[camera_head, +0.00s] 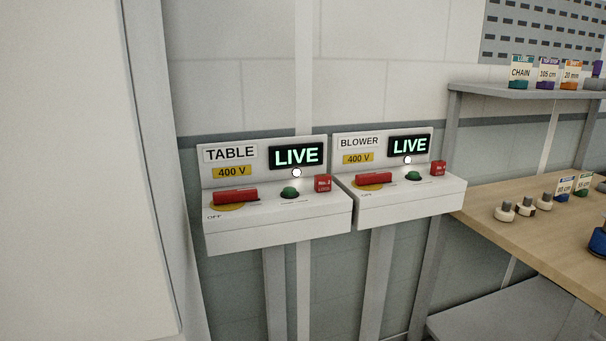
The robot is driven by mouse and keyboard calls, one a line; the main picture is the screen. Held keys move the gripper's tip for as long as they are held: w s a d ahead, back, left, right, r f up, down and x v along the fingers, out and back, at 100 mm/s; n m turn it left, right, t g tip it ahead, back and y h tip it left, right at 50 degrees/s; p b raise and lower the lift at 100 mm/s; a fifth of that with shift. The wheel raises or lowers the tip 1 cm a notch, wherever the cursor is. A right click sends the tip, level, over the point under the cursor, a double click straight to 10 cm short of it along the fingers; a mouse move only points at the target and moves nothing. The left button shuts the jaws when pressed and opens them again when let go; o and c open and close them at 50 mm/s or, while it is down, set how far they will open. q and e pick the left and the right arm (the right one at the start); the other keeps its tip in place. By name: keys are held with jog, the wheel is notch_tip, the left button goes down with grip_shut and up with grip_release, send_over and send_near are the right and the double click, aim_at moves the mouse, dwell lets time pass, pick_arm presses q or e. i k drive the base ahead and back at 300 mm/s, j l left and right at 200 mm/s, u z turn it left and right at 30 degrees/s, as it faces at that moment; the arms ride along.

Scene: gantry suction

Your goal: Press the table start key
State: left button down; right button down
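The table control box (280,230) stands on a post left of centre, with a sign (231,153) reading TABLE. Its display (297,156) reads LIVE in green. A green round key (290,193) sits on its sloped top, with a small pale lamp (296,173) above it. A red handle (235,196) over a yellow disc is left of the key, near the word OFF. A small red tag (322,183) is right of the key. Neither of my grippers is in view.
A matching BLOWER box (410,207) stands close on the right, also showing LIVE, with its own green key (413,176) and red handle (373,179). A wooden bench (500,237) with small parts is at right, a shelf (520,90) above it. A pale panel (80,170) fills the left.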

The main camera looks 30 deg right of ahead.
aim_at(289, 191)
jog(key=i+l, duration=0.1)
jog(key=l, duration=1.25)
jog(key=i, duration=0.05)
